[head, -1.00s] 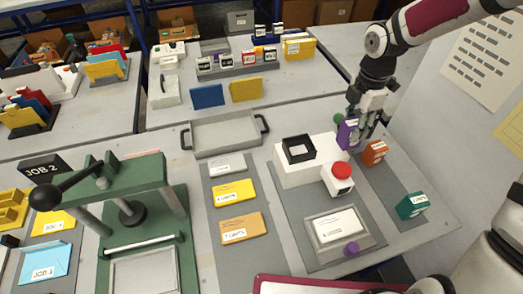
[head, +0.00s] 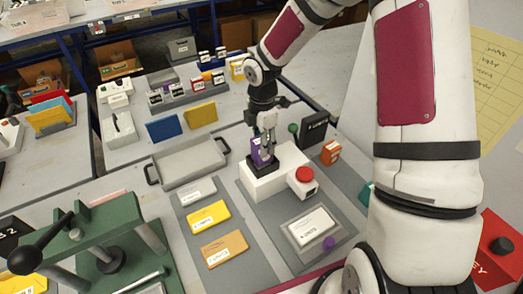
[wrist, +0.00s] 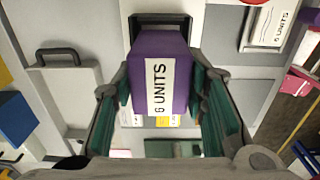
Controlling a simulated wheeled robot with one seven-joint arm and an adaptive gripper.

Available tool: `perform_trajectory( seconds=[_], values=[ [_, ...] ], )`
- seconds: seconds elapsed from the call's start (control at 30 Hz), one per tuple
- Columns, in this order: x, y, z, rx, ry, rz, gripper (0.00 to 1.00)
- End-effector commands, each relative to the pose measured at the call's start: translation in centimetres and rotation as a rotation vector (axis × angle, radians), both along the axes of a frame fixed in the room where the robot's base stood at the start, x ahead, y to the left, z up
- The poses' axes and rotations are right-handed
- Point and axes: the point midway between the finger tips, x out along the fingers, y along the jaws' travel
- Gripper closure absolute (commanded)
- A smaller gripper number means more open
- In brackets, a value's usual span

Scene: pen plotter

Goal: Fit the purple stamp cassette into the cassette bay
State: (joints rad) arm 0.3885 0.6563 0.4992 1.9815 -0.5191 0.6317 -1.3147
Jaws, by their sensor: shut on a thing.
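My gripper (head: 265,143) is shut on the purple stamp cassette (head: 259,155), directly over the black-rimmed cassette bay (head: 263,171) on the white stamper body (head: 265,185). In the wrist view the cassette (wrist: 172,55) sits between the two fingers (wrist: 160,100), its white "6 UNITS" label facing the camera. The dark bay rim (wrist: 165,19) shows just beyond its far end. The cassette's lower end is at the bay opening; I cannot tell whether it is inside or just above it.
A red button (head: 305,174) stands right of the bay. An orange cassette (head: 331,152) and a black label board (head: 314,128) are to the right. A grey tray (head: 188,162) lies to the left, with cards (head: 208,217) in front of it.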

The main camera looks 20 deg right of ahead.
Motion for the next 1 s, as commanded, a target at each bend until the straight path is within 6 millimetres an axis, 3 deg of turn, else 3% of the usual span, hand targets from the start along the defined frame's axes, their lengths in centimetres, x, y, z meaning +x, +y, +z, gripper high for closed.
perform_trajectory(
  seconds=[0.23,0.63,0.67,0.73,1.0],
  values=[
    [-0.1,0.0,-3.1,-0.001,0.003,0.002,0.90],
    [0.0,0.0,-3.7,0.000,0.000,0.002,0.90],
    [0.0,0.0,-3.7,0.000,0.000,0.002,0.58],
    [0.0,0.0,-3.7,0.000,0.000,0.002,0.43],
    [0.0,0.0,-3.6,0.000,0.000,0.001,0.41]
  ],
)
